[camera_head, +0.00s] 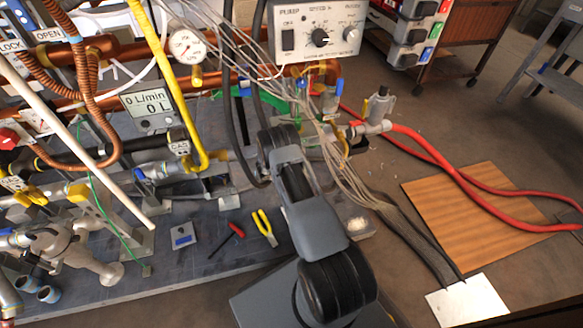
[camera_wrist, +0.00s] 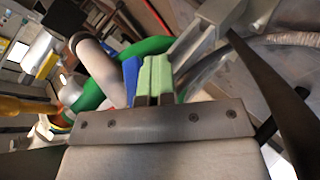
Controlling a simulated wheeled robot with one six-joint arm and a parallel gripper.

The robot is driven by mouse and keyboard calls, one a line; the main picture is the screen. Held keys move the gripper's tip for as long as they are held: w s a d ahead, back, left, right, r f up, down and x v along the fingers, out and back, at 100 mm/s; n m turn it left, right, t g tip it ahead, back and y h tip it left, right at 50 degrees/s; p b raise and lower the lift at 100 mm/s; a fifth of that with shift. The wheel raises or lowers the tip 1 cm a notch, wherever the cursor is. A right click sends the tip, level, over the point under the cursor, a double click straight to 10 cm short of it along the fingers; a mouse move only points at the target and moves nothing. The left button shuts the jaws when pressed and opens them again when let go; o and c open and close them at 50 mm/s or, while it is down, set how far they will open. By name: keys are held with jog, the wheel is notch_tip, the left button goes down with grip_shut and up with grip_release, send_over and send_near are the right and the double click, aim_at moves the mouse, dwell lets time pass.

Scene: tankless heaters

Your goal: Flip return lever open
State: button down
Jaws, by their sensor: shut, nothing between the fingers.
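In the wrist view, my gripper (camera_wrist: 155,72) has two pale green fingertips pressed together, with nothing between them. A blue lever handle (camera_wrist: 131,78) stands just left of the fingertips, very close; I cannot tell whether they touch. No label shows that it is the return lever. A light grey pipe (camera_wrist: 97,68) lies left of the blue handle. In the head view, my arm reaches to the valves below the pump box, and cables and the arm largely hide my gripper. A blue handle (camera_head: 339,87) shows right of that area.
The pump control box (camera_head: 318,32) stands above the work area. Loose grey cables (camera_head: 345,165) hang beside my arm. A green hose (camera_wrist: 150,46) curves behind the fingertips. Red hoses (camera_head: 430,155) run right across the floor. Pliers (camera_head: 265,228) lie on the grey board.

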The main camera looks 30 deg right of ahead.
jog(key=shift+s+d+r+n+h, duration=0.15)
jog(key=shift+d+r+n+h, duration=0.05)
jog(key=shift+d+r+h, duration=0.45)
jog(key=shift+s+d+r+n+h, duration=0.2)
jog(key=shift+d+r+h, duration=0.35)
jog(key=shift+r+h, duration=0.2)
jog(key=shift+w+d+r, duration=0.15)
jog(key=shift+d+r, duration=0.05)
jog(key=shift+r, duration=0.05)
jog(key=shift+f, duration=0.1)
jog(key=s+a+f+b, duration=0.1)
jog(key=a+f+b, duration=0.1)
jog(key=a+f, duration=0.7)
jog(key=shift+s+a+f, duration=0.2)
jog(key=shift+s+f, duration=0.1)
jog(key=shift+s, duration=0.05)
